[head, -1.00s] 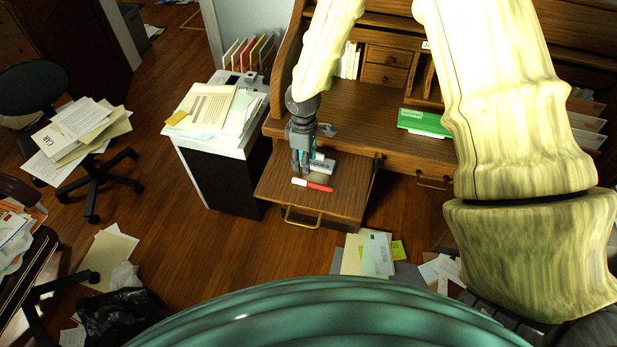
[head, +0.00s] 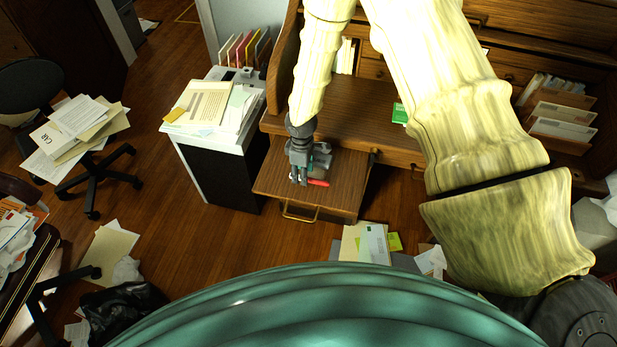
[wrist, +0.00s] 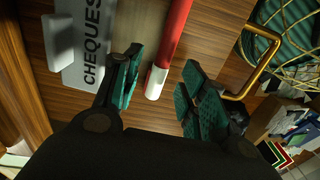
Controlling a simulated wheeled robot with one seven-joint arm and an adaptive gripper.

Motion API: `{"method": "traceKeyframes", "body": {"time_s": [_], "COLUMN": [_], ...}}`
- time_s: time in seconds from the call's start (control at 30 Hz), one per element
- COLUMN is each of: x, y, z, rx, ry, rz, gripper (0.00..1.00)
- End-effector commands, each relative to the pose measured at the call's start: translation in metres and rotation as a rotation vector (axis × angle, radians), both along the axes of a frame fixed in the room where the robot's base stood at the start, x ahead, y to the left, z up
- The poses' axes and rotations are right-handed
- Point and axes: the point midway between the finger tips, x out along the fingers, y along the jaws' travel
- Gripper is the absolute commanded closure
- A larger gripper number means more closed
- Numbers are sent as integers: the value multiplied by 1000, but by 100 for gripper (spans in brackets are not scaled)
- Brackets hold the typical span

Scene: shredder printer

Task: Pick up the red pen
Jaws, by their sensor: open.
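The red pen (head: 318,183) lies on the wooden pull-out shelf (head: 335,202) of the desk, partly hidden by my gripper in the head view. In the wrist view the pen (wrist: 174,40) runs upward, with a red body and a white end (wrist: 156,83). My gripper (head: 299,182) is over the shelf at the pen. In the wrist view my gripper (wrist: 156,92) is open, with one teal-padded finger on each side of the pen's white end. I cannot tell how far above the shelf the fingertips are.
A grey CHEQUES block (wrist: 92,45) lies left of the pen in the wrist view, close to the left finger. A brass handle (wrist: 262,62) is on the shelf's front. Papers (head: 208,103) lie on the white cabinet beside the desk. The shelf's front right is clear.

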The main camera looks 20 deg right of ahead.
Motion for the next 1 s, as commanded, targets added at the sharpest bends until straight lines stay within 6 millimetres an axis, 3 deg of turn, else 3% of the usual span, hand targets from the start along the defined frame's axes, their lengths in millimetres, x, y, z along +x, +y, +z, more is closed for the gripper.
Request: {"method": "traceKeyframes", "body": {"time_s": [0.2, 0.5, 0.73, 1.0], "x": [0, 0, 0, 0], "y": [0, 0, 0, 0], "z": [-15, -18, -18, -18], "rx": [1, 1, 0, 0], "ry": [1, -1, 0, 0], "rz": [-1, -1, -1, -1], "gripper": [58, 58, 98, 99]}}
